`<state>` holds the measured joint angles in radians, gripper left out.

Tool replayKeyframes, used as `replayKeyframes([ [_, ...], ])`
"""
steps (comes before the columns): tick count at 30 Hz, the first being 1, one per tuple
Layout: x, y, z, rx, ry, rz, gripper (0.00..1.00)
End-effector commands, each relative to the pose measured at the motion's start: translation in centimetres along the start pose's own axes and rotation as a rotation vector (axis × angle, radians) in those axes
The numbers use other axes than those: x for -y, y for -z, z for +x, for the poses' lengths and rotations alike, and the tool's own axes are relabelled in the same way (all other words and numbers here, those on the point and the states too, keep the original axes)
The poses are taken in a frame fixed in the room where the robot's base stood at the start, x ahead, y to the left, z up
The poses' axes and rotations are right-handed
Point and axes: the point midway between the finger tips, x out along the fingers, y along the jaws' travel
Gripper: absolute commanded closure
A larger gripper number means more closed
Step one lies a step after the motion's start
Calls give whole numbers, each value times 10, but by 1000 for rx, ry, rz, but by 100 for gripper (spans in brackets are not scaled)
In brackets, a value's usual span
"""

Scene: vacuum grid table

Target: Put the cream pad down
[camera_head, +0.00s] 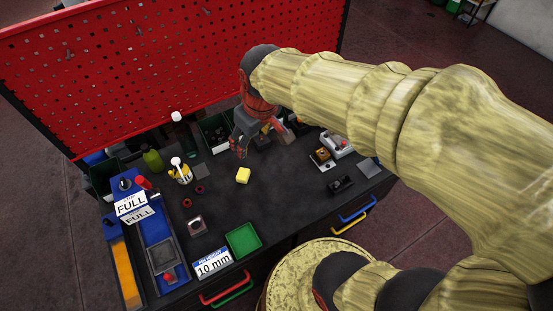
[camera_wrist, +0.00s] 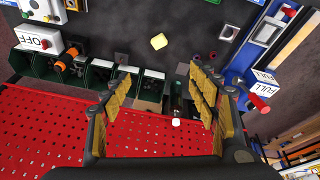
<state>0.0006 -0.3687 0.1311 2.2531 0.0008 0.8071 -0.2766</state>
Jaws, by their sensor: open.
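The cream pad (camera_head: 243,175), a small pale yellow block, rests on the dark table top (camera_head: 285,185) near its middle. In the wrist view the pad (camera_wrist: 158,42) lies beyond the fingertips, with nothing touching it. My gripper (camera_head: 240,148) is open and empty, toward the red pegboard from the pad. In the wrist view my gripper's (camera_wrist: 162,92) two yellow-padded fingers stand wide apart. The exact height of the fingers above the table is hard to tell.
A red pegboard (camera_head: 180,65) stands along the back. A yellow-labelled bottle (camera_head: 181,174), small red rings (camera_head: 187,203) and a green tray (camera_head: 243,240) lie left and front of the pad. A white-and-grey device (camera_head: 337,144) stands right. The table right around the pad is clear.

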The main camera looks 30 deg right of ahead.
Motion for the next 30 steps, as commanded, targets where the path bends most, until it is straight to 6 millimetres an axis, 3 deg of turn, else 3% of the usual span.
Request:
replayKeyframes([
  [1,3,-10,-15,-27,-7,29,40],
  [6,13,-44,-50,-92,-20,136,40],
  [12,22,-78,-73,-149,-24,232,40],
  [18,26,-92,-79,-171,-24,273,40],
  [30,26,-94,-77,-171,-24,275,40],
])
